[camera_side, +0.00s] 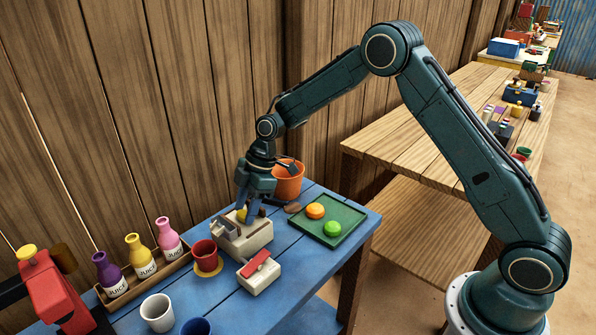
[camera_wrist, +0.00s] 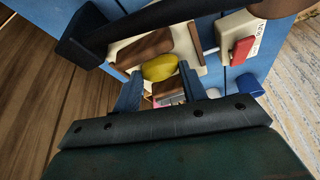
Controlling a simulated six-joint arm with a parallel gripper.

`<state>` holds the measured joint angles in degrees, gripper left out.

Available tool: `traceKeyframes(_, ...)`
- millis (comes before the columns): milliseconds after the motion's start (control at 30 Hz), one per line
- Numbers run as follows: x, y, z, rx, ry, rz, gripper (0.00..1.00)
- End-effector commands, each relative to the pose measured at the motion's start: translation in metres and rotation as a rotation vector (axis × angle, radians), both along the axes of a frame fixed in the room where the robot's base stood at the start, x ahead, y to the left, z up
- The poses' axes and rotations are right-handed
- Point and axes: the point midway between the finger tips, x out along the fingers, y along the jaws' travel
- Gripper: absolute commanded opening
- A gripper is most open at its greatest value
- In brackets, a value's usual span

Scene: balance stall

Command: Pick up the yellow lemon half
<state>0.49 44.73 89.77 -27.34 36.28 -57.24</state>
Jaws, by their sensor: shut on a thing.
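The yellow lemon half (camera_wrist: 160,67) shows between my gripper's fingertips (camera_wrist: 160,76) in the wrist view. In the side view the lemon half (camera_side: 241,214) is partly hidden by the gripper (camera_side: 249,213), which points down. The jaws are shut on the lemon half. It is at the top of a cream-coloured device (camera_side: 252,240) with dark and brown parts on the blue table. I cannot tell whether the lemon half still touches this device.
A green tray (camera_side: 345,229) holds an orange half (camera_side: 315,211) and a green half (camera_side: 306,229). An orange bucket (camera_side: 288,184) stands behind. Nearby are a red cup (camera_side: 206,257), a red-levered box (camera_side: 259,272), juice bottles (camera_side: 142,257) in a rack and a white cup (camera_side: 157,313).

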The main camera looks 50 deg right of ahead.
Motion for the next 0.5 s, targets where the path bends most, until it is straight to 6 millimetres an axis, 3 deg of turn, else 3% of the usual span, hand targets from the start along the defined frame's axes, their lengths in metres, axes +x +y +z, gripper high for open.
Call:
traceKeyframes(267, 0.001, 0.000, 0.031, 0.001, -0.006, 0.000, 0.17)
traceKeyframes(500, 0.001, 0.000, 0.078, 0.000, -0.008, 0.000, 0.17)
